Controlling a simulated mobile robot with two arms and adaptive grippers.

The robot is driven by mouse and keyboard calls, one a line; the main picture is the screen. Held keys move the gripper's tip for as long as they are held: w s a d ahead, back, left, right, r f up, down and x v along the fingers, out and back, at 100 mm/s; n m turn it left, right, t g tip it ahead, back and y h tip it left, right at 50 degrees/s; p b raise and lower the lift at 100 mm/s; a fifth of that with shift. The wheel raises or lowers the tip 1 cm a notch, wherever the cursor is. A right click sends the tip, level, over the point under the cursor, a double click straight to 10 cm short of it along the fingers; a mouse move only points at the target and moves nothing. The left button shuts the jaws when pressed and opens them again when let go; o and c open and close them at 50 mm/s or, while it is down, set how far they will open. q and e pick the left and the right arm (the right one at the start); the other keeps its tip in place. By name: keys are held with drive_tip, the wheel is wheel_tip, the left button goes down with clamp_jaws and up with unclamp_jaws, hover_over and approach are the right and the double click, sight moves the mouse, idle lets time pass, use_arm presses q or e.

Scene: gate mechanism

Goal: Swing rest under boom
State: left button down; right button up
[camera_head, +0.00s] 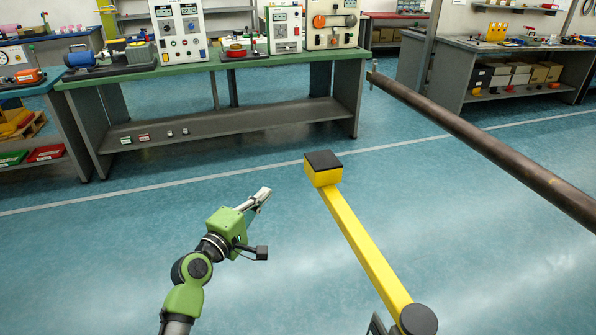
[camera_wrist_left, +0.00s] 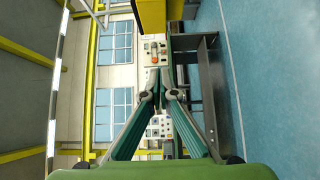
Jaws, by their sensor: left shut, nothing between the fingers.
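The rest is a yellow swing arm (camera_head: 362,243) with a yellow block and black top pad (camera_head: 323,160) at its far end and a dark round pivot (camera_head: 418,319) near the bottom. The boom (camera_head: 490,148) is a long dark brown pole slanting across the right side. The rest's head is left of the boom, with a gap of floor between them in the picture. My left gripper (camera_head: 264,196) is shut and empty, left of the rest's head and apart from it. Its closed fingers show in the left wrist view (camera_wrist_left: 160,88), with a yellow block (camera_wrist_left: 152,14) at the top edge. My right gripper is not seen.
A green-topped workbench (camera_head: 215,66) with test panels stands across the back. Another bench (camera_head: 490,47) with boxes on its shelf is at the back right. Blue floor around the rest is clear, with a pale line crossing it.

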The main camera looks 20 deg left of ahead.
use_arm(q)
drive_tip(key=w+d+p, duration=0.1)
drive_tip(key=w+d, duration=0.4)
drive_tip(key=w, duration=0.7)
drive_tip(key=shift+d, duration=0.15)
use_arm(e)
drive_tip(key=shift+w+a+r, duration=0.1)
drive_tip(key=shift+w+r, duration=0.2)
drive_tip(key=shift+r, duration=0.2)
use_arm(q)
drive_tip(key=shift+w, duration=0.1)
